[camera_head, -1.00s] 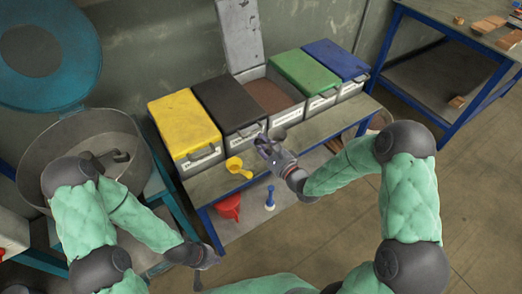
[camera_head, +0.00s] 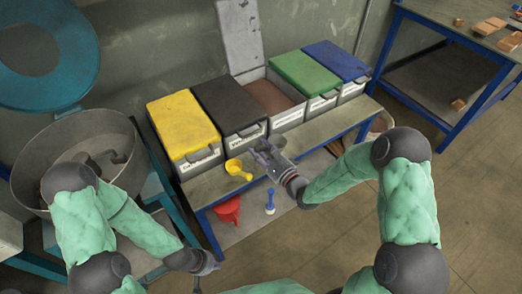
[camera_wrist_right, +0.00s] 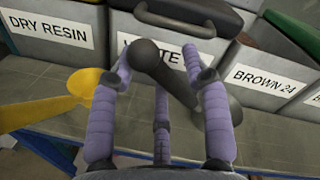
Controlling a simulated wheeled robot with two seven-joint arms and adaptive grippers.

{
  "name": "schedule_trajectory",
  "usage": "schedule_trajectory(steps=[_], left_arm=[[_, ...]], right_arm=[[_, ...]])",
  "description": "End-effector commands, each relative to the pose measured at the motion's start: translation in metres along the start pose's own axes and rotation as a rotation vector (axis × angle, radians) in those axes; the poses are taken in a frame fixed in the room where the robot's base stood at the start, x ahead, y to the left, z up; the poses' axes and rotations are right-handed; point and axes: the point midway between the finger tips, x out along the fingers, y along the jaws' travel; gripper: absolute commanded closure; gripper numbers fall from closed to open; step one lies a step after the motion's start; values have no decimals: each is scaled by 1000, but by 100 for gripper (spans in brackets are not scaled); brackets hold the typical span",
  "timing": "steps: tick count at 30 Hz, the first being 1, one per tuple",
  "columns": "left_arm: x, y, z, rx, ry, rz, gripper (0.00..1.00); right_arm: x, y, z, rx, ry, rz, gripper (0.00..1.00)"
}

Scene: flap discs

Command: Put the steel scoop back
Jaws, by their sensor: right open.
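My right gripper (camera_head: 266,158) is over the front of the bench, before the dark-lidded bin. Its fingers in the right wrist view (camera_wrist_right: 161,85) are spread apart. A dark grey scoop (camera_wrist_right: 176,85) shows between and behind these fingers, its rounded handle end near the left finger. I cannot tell whether the fingers touch it. In the head view the gripper mostly covers the scoop. My left gripper (camera_head: 207,264) is low at the bottom left, away from the scoop; its jaws are too small to read.
A yellow scoop (camera_head: 237,169) lies just left of my right gripper. Yellow, dark, green and blue-lidded bins line the bench (camera_head: 215,184); the middle one (camera_head: 270,98) stands open, with brown contents. A red funnel (camera_head: 228,211) and blue-handled brush (camera_head: 270,203) are below. A drum (camera_head: 30,180) stands left.

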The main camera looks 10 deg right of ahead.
Motion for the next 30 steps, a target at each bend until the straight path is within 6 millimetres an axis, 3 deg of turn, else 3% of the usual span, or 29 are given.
schedule_trajectory(steps=[5,21,30], left_arm=[[-3,1,0,0,0,0,100],[-26,9,1,0,0,0,100],[-30,11,1,0,0,0,100]], right_arm=[[-1,-3,3,0,0,0,52],[-94,-4,2,2,5,-1,52],[-118,-2,2,-1,1,1,52]])
